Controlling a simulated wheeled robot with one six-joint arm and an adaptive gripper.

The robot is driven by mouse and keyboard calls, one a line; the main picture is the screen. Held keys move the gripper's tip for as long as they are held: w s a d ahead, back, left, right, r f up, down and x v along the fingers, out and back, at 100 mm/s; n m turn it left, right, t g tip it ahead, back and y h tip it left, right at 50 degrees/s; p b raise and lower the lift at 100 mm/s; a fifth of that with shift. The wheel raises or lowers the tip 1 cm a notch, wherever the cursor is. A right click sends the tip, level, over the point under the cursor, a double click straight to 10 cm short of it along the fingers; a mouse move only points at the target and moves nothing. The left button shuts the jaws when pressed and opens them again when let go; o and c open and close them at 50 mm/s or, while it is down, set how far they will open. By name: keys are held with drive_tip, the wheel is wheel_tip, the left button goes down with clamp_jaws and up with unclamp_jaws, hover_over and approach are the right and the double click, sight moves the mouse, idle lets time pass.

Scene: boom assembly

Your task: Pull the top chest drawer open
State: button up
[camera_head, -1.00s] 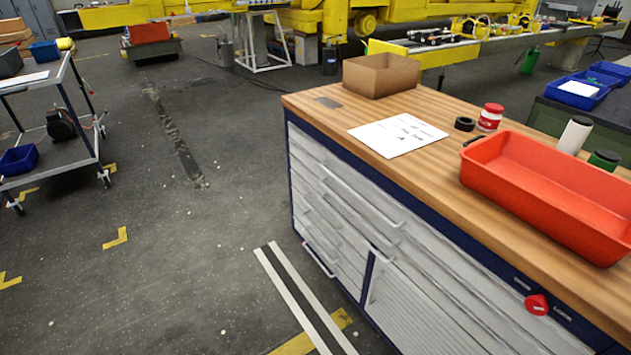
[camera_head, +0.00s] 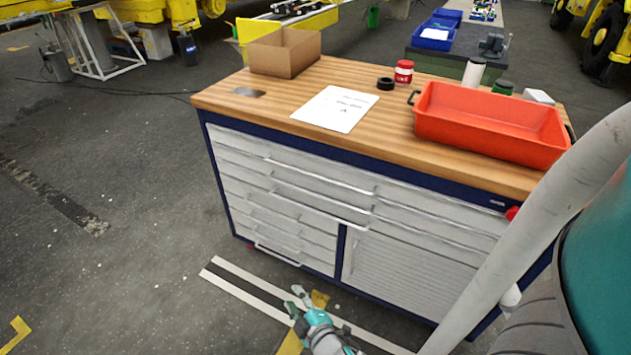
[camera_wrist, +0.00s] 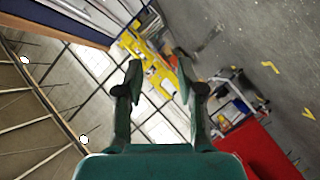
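The chest (camera_head: 340,231) is a grey multi-drawer cabinet with a blue frame and a wooden top. Its top drawer (camera_head: 400,190) lies just under the blue edge and looks shut, with a long pale bar handle (camera_head: 320,175) across it. My gripper (camera_head: 299,297) is low in front of the chest, near the floor stripes and below the top drawer. It is apart from the handle. In the wrist view my gripper's two fingers (camera_wrist: 158,75) stand apart with nothing between them.
On the worktop (camera_head: 240,107) are a cardboard box (camera_head: 284,55), a paper sheet (camera_head: 335,108), a black ring (camera_head: 385,84), a red-and-white jar (camera_head: 403,72) and a red tray (camera_head: 490,122). My arm covers the chest's right end. Floor left of the chest is clear.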

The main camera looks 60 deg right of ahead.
drive_tip(key=w+d+r+g+h, duration=0.1)
drive_tip(key=w+d+r+h, duration=0.1)
drive_tip(key=w+d, duration=0.35)
drive_tip(key=w+d+r+g+h, duration=0.1)
drive_tip(key=w+d+r+h, duration=0.15)
drive_tip(key=d, duration=0.65)
drive_tip(key=g+h, duration=0.3)
drive_tip(key=g, duration=0.1)
approach(316, 177)
drive_tip(key=x, duration=1)
drive_tip(key=shift+w+d+f, duration=0.15)
drive_tip(key=shift+d+f, duration=0.05)
drive_tip(key=shift+d, duration=0.05)
clamp_jaws()
